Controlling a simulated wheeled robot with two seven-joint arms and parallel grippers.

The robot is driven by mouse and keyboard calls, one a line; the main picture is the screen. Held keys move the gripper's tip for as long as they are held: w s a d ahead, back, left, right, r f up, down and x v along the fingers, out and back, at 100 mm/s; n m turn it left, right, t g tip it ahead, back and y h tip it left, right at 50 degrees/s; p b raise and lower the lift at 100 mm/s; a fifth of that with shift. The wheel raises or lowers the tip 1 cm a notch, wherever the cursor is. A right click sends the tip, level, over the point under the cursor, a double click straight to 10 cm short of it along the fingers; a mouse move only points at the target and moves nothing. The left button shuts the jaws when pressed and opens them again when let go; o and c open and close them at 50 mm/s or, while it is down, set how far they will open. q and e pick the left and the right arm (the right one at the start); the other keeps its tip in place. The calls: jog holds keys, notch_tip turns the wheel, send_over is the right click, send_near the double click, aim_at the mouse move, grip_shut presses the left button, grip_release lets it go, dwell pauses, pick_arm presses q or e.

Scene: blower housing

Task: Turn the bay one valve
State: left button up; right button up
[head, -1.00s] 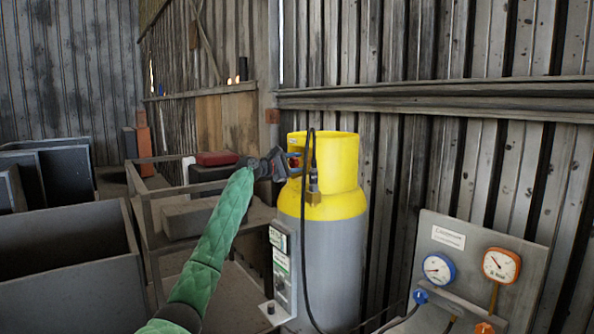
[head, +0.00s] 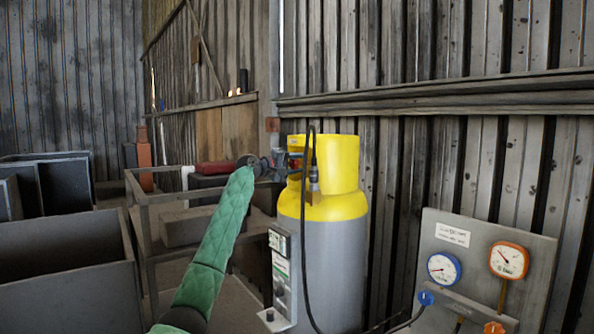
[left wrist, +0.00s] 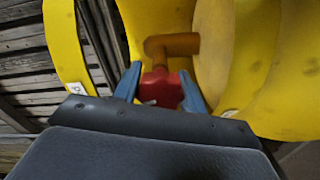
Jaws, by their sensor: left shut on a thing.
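A grey cylinder with a yellow top and collar (head: 335,200) stands upright by the plank wall. In the left wrist view a red valve knob (left wrist: 163,88) sits on a brass-coloured stem (left wrist: 172,46) inside the yellow collar. My left gripper (left wrist: 160,90) has its blue fingers on either side of the red knob and is shut on it. In the head view my left gripper (head: 284,162) reaches into the collar's opening, and the knob is mostly hidden there. My right gripper is in neither view.
A gauge panel (head: 445,237) with a blue and an orange gauge stands at the lower right. A black hose (head: 305,235) hangs down the cylinder's front. A control box (head: 281,265) stands left of the cylinder. A metal-framed cart (head: 147,232) and grey bins (head: 70,262) fill the left.

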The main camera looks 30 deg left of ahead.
aim_at(291, 166)
pick_arm(q)
jog(key=shift+f+m, duration=0.25)
jog(key=shift+m, duration=0.35)
jog(key=shift+d+m+b, duration=0.1)
jog(key=shift+m+b, duration=0.65)
jog(key=shift+m, duration=0.25)
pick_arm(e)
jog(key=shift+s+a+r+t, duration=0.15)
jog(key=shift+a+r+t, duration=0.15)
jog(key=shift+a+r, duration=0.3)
pick_arm(q)
jog(key=o, duration=1)
jog(key=shift+c, duration=0.2)
jog(key=shift+r, duration=0.1)
